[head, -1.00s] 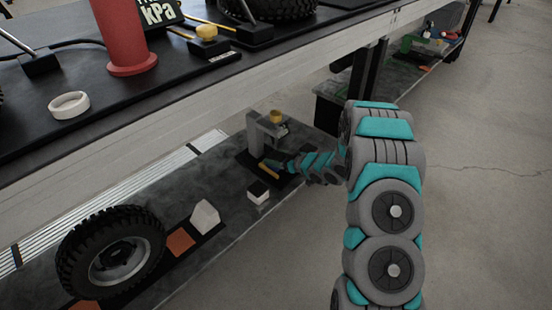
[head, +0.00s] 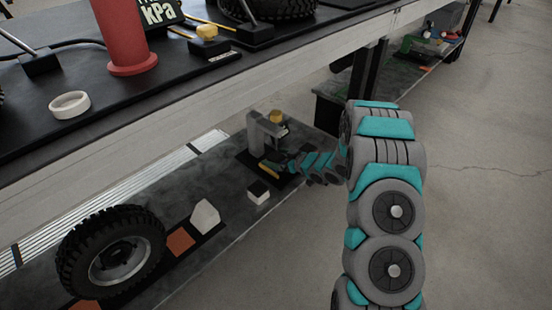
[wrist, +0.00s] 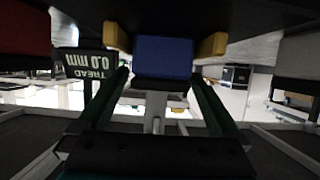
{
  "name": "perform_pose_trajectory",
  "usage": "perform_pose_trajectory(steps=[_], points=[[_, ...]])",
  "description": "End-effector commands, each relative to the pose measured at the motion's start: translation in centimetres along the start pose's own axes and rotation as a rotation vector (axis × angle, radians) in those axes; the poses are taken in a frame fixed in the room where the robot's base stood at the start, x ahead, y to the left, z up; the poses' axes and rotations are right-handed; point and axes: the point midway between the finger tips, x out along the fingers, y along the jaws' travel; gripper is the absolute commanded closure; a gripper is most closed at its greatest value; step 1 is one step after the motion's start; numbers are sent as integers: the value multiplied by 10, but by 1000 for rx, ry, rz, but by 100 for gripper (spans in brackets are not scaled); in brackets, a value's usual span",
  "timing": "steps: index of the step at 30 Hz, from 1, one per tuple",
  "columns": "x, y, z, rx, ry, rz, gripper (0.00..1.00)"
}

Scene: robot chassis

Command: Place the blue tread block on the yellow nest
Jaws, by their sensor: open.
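The blue tread block (wrist: 163,57) shows at the top middle of the wrist view, which is upside down. It sits between two yellow cheeks of the yellow nest (wrist: 213,45), on a dark surface. My gripper (wrist: 158,82) has its dark green fingers spread apart, one toward each side of the block. I cannot tell whether the fingertips touch it. In the head view my gripper (head: 279,166) is low on the lower shelf, in front of a grey stand. A yellow strip (head: 268,171) shows beside it; the blue block is hidden there.
The grey stand (head: 256,136) with a yellow knob (head: 276,116) rises close behind my gripper. A white box with a black top (head: 258,193), a white block (head: 205,217) and a tyre (head: 112,252) stand on the lower shelf. The upper bench (head: 150,115) overhangs it.

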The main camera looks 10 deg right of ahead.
Motion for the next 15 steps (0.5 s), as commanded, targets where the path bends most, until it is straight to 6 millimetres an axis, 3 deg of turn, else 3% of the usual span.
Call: perform_pose_trajectory(steps=[15], points=[[-97,1,1,3,-2,3,0]])
